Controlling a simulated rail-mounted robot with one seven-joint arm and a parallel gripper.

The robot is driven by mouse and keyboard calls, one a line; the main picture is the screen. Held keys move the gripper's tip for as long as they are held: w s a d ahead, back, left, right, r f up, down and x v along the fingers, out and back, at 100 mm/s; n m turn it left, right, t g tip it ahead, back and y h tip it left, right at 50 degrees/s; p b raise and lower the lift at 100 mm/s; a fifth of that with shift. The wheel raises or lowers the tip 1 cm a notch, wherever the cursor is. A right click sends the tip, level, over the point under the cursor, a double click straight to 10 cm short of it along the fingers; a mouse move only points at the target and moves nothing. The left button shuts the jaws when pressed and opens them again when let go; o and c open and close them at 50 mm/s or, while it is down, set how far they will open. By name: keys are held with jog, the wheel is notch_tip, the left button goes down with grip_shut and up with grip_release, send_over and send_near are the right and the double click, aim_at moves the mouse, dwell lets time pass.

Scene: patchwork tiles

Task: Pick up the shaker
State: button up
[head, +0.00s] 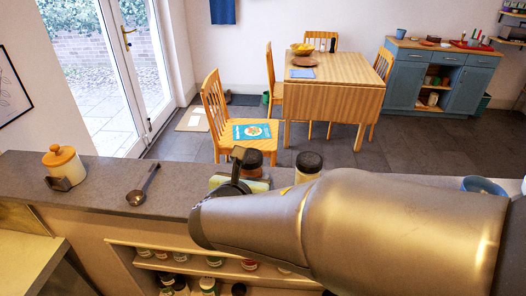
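My arm crosses the front right of the head view and covers part of the grey counter (110,205). A dark curved part at its far end, seemingly my gripper (236,172), shows only partly, and its fingertips cannot be made out. Just right of it is a small brown jar with a dark lid (252,160). Farther right, a larger dark-lidded jar (308,164) stands behind my arm, its lower part hidden. Either could be the shaker; I cannot tell which. Contact between my gripper and the brown jar cannot be judged.
A blue bowl (484,186) is at the right. Shelves below hold several jars (214,261). The counter between ladle and arm is clear.

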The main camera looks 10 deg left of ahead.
aim_at(246, 168)
jog(key=shift+c, duration=1)
jog(key=shift+r, duration=0.1)
jog(key=shift+r, duration=0.5)
notch_tip(246, 168, up, 2)
jog(key=shift+r, duration=0.25)
jog(key=w+d+r+v, duration=0.1)
jog(key=r+v, duration=0.2)
jog(key=v, duration=1.3)
jog(key=shift+s+d, duration=0.2)
jog(key=shift+d, duration=0.2)
jog(key=shift+r, duration=0.1)
